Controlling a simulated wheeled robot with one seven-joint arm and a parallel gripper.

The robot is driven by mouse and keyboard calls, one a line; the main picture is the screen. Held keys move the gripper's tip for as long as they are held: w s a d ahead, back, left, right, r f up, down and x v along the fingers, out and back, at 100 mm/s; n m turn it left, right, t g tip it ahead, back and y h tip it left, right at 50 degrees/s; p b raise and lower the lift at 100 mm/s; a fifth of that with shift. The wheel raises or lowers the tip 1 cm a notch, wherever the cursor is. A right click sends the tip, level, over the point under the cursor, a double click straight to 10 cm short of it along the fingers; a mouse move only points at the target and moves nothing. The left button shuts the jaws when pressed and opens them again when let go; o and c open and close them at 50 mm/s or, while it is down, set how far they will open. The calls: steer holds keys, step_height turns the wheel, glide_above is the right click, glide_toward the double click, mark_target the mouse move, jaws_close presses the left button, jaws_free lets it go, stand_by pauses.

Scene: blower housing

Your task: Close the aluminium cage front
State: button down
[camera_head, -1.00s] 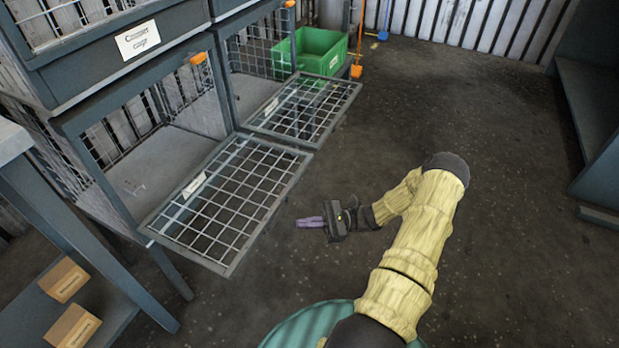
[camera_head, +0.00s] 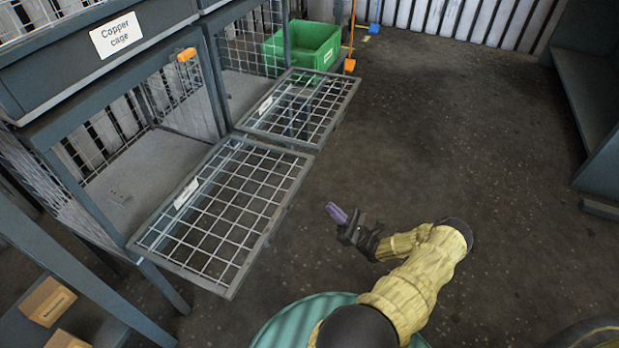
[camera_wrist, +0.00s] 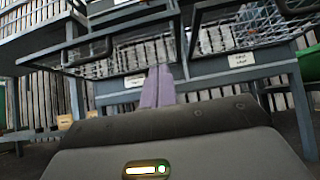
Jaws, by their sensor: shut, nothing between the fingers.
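Two wire-mesh cage fronts hang open, folded down about level. The nearer front (camera_head: 228,207) and the farther front (camera_head: 300,104) each carry a small white label, too small to read in the head view, so I cannot tell which is the aluminium one. My gripper (camera_head: 336,212), with purple fingers, is shut and empty, to the right of the nearer front and apart from it. In the wrist view my gripper (camera_wrist: 160,85) points at the cages, with mesh fronts and white labels ahead of it.
An upper cage bears a "Copper cage" label (camera_head: 115,35). A green crate (camera_head: 305,47) stands beyond the farther front. Cardboard boxes (camera_head: 47,301) lie on a low shelf at lower left. A dark shelf unit (camera_head: 590,90) stands at right. The middle floor is clear.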

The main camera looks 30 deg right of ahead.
steer(key=b, duration=0.4)
glide_toward(304, 169)
steer(key=w+a+r, duration=0.1)
steer(key=w+a, duration=0.1)
steer(key=w, duration=0.2)
steer(key=shift+w+a+r, duration=0.1)
steer(key=shift+w+r, duration=0.1)
steer(key=shift+r, duration=0.7)
steer(key=shift+r, duration=0.2)
